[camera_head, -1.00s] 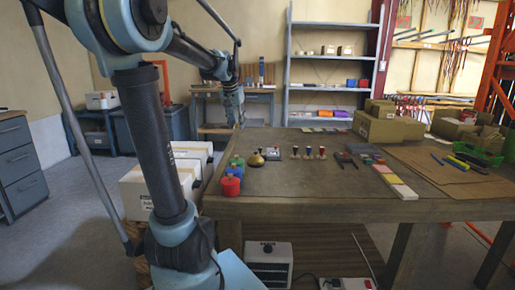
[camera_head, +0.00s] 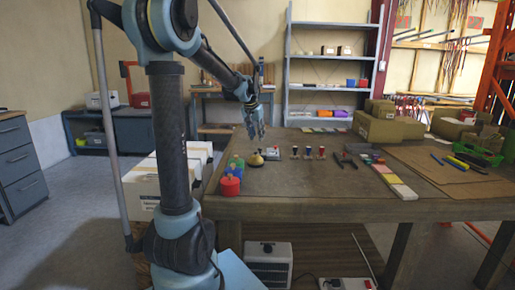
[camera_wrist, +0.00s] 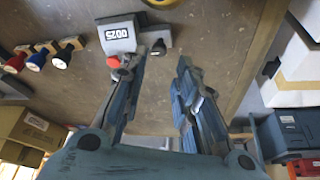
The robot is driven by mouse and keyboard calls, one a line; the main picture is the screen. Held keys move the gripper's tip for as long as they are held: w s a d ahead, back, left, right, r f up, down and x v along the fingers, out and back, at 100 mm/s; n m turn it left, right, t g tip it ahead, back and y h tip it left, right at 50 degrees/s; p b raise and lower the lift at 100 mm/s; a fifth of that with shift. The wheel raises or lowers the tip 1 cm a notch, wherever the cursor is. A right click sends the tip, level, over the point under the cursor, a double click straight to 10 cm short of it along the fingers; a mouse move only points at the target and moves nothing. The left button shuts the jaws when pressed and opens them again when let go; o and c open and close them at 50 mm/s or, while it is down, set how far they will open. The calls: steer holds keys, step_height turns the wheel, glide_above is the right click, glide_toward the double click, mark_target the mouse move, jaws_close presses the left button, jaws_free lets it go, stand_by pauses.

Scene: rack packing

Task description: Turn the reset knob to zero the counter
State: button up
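The counter (camera_wrist: 119,36) is a small grey box with a white number display; the digits are upside down in the wrist view and seem to read 0025. A dark knob (camera_wrist: 158,48) sticks out at its side, and a red button (camera_wrist: 113,61) sits at its front edge. In the head view the counter (camera_head: 273,153) stands on the workbench, partly hidden. My gripper (camera_wrist: 163,66) is open and empty, its blue-grey fingers above the bench. One fingertip overlaps the counter's edge in the picture; I cannot tell whether they touch. In the head view my gripper (camera_head: 256,134) hangs just behind the counter.
The workbench (camera_head: 300,182) also holds a brass bell (camera_head: 256,159), red, blue and green weights (camera_head: 231,181), several small knobbed parts (camera_head: 308,152), pliers (camera_head: 345,159) and cardboard boxes (camera_head: 383,126). White boxes (camera_head: 142,188) stand left of the bench. The bench's front middle is clear.

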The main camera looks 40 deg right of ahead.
mark_target(260, 150)
steer(key=x, duration=0.7)
steer(key=shift+w+f, duration=0.1)
steer(key=shift+f, duration=0.15)
